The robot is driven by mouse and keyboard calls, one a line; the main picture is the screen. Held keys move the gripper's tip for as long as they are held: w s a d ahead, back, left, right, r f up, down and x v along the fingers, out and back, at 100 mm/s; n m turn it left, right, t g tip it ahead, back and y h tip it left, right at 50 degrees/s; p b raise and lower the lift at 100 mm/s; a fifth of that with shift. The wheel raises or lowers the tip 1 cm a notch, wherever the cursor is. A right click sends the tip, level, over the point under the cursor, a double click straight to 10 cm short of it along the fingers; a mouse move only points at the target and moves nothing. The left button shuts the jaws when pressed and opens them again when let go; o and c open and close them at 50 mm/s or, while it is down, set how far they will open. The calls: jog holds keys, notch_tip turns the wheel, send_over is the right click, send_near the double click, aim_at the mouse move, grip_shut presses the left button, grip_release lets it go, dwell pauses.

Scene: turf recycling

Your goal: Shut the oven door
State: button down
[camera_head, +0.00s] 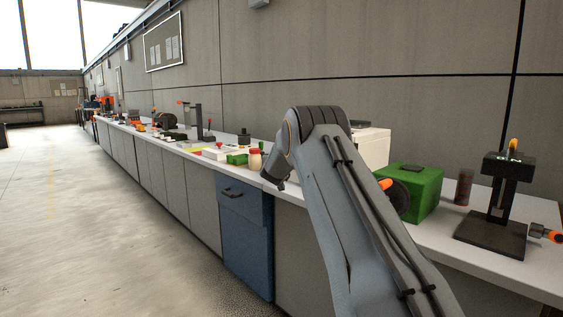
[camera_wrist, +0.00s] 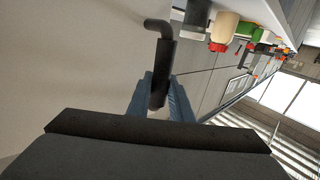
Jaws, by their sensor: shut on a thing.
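In the wrist view my gripper (camera_wrist: 162,92) has its two blue-grey fingers shut on a black bent handle (camera_wrist: 165,55). The handle stands out from a smooth pale surface (camera_wrist: 75,60), which looks like the oven door. In the head view a white box (camera_head: 371,147), likely the oven, stands on the counter, mostly hidden behind my arm. The gripper and the handle are hidden in that view. How far the door stands open cannot be told.
The long white counter (camera_head: 466,237) runs along a grey wall. Right of my arm stand a green machine (camera_head: 424,188), a brown cylinder (camera_head: 463,187) and a black stand (camera_head: 491,234). A red-capped bottle (camera_head: 254,160) and green block (camera_head: 237,159) stand to the left. The floor at left is clear.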

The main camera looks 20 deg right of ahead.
jog(key=shift+w+d+m+g+h, duration=0.45)
jog(key=shift+w+d+h, duration=0.2)
jog(key=shift+d, duration=0.25)
jog(key=c, duration=1.6)
grip_release()
jog(key=shift+a, duration=0.15)
jog(key=shift+s, duration=0.1)
jog(key=v, duration=0.7)
jog(key=shift+s+a, duration=0.2)
jog(key=shift+s, duration=0.1)
jog(key=shift+a, duration=0.1)
